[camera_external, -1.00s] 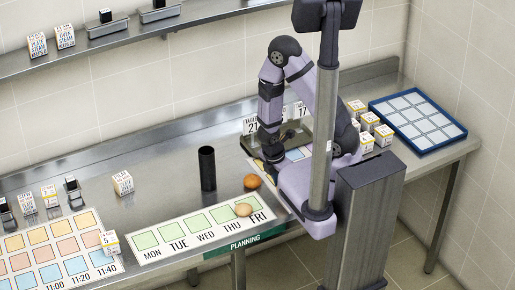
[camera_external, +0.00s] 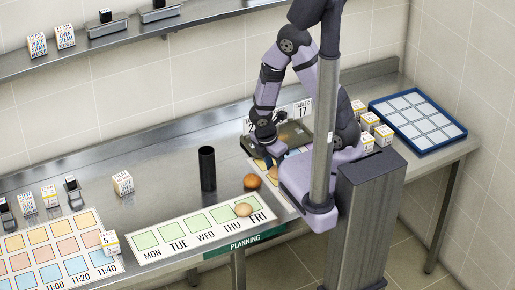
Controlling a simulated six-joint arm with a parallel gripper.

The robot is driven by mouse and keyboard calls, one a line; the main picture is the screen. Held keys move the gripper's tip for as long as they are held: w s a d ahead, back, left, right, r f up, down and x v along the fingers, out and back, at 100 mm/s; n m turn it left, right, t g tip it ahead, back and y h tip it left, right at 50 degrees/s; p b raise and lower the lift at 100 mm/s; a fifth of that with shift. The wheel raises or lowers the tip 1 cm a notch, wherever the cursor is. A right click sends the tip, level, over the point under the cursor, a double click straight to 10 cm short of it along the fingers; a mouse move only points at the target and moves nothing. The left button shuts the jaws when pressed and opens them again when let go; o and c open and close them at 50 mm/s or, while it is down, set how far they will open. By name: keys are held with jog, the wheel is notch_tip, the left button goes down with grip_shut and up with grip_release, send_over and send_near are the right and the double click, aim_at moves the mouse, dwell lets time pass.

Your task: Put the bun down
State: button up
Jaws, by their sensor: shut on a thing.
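My gripper (camera_external: 269,161) is low over the small mat with coloured squares at the right of the steel counter, close to my base. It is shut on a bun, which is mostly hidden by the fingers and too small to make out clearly. A brown round bun or egg-like thing (camera_external: 251,181) rests on the counter just left of the gripper. A paler one (camera_external: 244,210) lies on the planning mat (camera_external: 149,254) near the THU and FRI squares.
A black upright cylinder (camera_external: 207,169) stands left of the gripper. A metal tray (camera_external: 293,135) and number cards are behind it. Several small boxes (camera_external: 366,138) and a blue-rimmed tray (camera_external: 450,141) are at the right.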

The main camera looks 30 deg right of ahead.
jog(key=w+a+f+n+b, duration=0.1)
jog(key=w+a+f+b, duration=0.15)
jog(key=w+a, duration=0.4)
notch_tip(320, 180, up, 3)
jog(key=n+t+b, duration=0.1)
jog(key=n+b, duration=0.3)
jog(key=b, duration=0.7)
send_over(184, 232)
jog(key=shift+y, duration=0.3)
jog(key=shift+s+a+f+p, duration=0.15)
jog(key=shift+f+p, duration=0.4)
jog(key=shift+f, duration=1.1)
jog(key=shift+s+a+f+p, duration=0.15)
jog(key=shift+f+p, duration=0.35)
jog(key=shift+f, duration=1.1)
jog(key=shift+s+a+f+p, duration=0.15)
jog(key=shift+f+p, duration=0.4)
jog(key=shift+f, duration=1.1)
jog(key=shift+f, duration=0.2)
jog(key=o, duration=1)
